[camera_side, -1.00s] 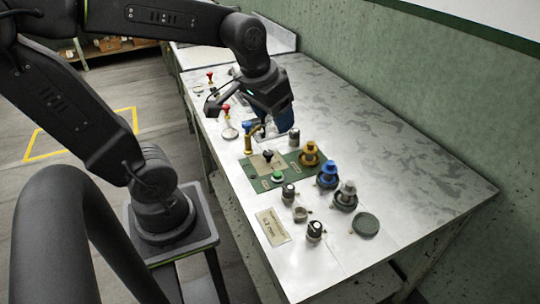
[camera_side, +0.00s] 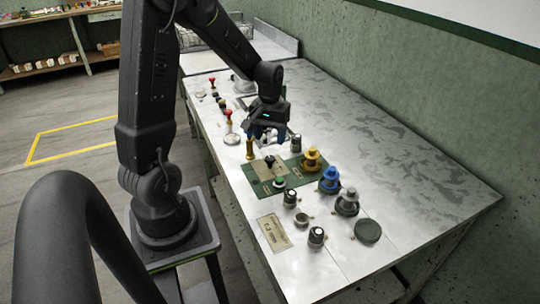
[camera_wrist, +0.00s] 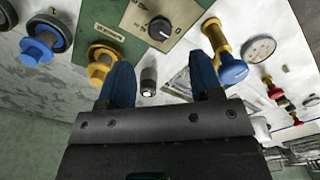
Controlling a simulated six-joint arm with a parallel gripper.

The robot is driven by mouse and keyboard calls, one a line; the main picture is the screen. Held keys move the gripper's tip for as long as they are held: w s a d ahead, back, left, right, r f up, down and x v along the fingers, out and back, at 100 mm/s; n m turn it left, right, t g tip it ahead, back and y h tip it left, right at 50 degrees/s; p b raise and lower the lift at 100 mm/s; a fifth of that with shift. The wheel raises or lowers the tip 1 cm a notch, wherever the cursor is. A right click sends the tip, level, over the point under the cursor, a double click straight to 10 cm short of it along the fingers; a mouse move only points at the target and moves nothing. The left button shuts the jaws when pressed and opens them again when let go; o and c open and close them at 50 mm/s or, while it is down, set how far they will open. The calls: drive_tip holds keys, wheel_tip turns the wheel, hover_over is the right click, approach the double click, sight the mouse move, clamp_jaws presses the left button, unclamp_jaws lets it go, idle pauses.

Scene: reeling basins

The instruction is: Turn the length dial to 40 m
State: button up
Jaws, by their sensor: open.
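A black dial knob with a white pointer line (camera_wrist: 160,28) sits on a beige plate on a green panel. In the side view this knob (camera_side: 270,161) is near the panel's far left corner. I cannot read its scale or label, so its setting is unclear. My gripper (camera_wrist: 162,78) has two blue fingers spread apart with nothing between them. In the side view my gripper (camera_side: 266,136) hangs above the table just behind the green panel (camera_side: 256,183), apart from the knob. A small grey-capped knob (camera_wrist: 148,82) shows beyond the fingers in the wrist view.
A brass post with a blue knob (camera_wrist: 231,68) stands close to the right finger. More black dials (camera_side: 316,237) are in front. The table's right side is clear.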

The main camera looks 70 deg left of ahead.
sight(270, 157)
wheel_tip(270, 157, down, 8)
drive_tip(key=shift+r, duration=0.2)
drive_tip(key=c, duration=0.9)
